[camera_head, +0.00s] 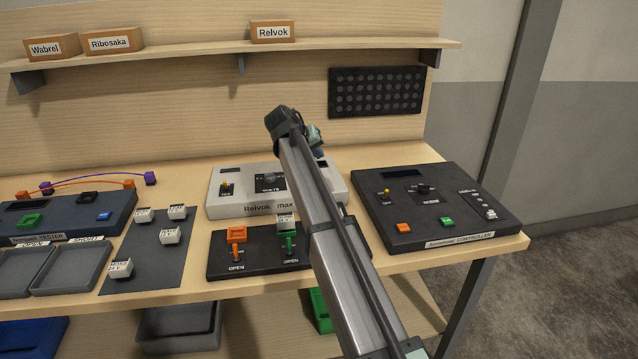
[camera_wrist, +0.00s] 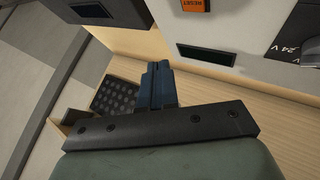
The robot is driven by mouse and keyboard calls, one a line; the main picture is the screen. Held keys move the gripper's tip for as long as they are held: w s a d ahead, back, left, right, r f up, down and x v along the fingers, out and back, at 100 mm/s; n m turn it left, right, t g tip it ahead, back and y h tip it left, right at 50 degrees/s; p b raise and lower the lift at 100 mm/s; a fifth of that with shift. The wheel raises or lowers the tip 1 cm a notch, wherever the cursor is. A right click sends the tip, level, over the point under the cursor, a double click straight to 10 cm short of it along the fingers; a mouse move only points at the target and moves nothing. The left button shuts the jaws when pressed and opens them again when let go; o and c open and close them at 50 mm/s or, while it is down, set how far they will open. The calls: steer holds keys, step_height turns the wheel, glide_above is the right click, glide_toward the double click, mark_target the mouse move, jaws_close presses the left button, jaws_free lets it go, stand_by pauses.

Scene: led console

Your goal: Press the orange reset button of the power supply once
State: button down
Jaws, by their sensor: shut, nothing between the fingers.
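The power supply is the pale box (camera_head: 235,206) at the middle of the bench, labelled "Relvok max". It has a yellow switch, a dark dial and a dark display. Its pale panel also shows in the wrist view (camera_wrist: 232,25). The orange reset button (camera_wrist: 193,5), marked RESET, shows at that view's top edge, partly cut off; my arm hides it in the head view. My gripper's dark fingers (camera_wrist: 158,72) are shut and empty, below and left of the button in the wrist view, apparently apart from it.
A black controller (camera_head: 430,213) with its own orange button (camera_head: 403,227) stands to the right. A black switch panel (camera_head: 225,262) lies in front of the supply. A tester (camera_head: 70,229) and trays stand left. A shelf (camera_head: 200,48) with boxes runs above.

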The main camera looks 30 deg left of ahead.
steer(key=shift+f, duration=3.4)
steer(key=shift+f, duration=0.85)
steer(key=shift+r, duration=0.15)
stand_by(0.3)
steer(key=shift+r, duration=0.7)
steer(key=shift+r, duration=0.1)
steer(key=shift+r, duration=2.4)
